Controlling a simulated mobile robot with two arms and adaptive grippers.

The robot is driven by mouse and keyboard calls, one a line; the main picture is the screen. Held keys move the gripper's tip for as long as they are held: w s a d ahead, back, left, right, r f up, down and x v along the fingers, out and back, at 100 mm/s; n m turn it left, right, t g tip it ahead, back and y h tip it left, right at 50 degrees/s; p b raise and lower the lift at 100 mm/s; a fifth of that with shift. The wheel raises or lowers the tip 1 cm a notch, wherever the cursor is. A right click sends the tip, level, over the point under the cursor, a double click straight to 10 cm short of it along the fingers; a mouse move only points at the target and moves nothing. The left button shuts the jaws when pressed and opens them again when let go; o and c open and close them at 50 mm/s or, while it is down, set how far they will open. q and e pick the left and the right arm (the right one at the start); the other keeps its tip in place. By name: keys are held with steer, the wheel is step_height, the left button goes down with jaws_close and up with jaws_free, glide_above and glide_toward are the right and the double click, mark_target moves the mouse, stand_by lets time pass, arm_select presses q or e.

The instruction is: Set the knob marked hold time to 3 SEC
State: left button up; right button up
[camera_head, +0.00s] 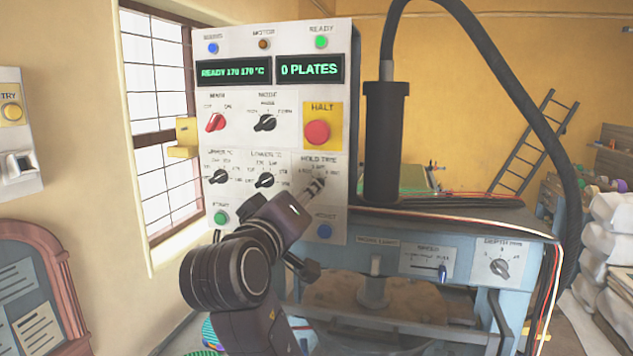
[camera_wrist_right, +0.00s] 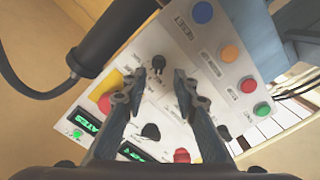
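The hold time knob is a small black knob on the white control panel (camera_head: 290,215). In the right wrist view the knob (camera_wrist_right: 158,63) sits between and just beyond my right fingertips (camera_wrist_right: 168,78), nearer the left one. The fingers are apart, with a gap around the knob; I cannot tell whether either touches it. In the head view my right gripper (camera_head: 315,187) is at the knob below the hold time label (camera_head: 319,160), and it and the arm largely hide the knob. The knob's setting and scale marks are unreadable. My left gripper is not in view.
Close by are the red HALT button (camera_head: 317,132), the weight knob (camera_head: 265,123), the lower temperature knob (camera_head: 264,180) and the blue button (camera_head: 324,231). The display (camera_head: 233,71) reads READY.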

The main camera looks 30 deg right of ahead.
steer(key=p+x, duration=0.2)
steer(key=x, duration=0.3)
steer(key=shift+w+d+r+p, duration=0.1)
steer(key=shift+w+d+p, duration=0.15)
steer(key=shift+d+p, duration=0.1)
steer(key=shift+a, duration=0.1)
jaws_close()
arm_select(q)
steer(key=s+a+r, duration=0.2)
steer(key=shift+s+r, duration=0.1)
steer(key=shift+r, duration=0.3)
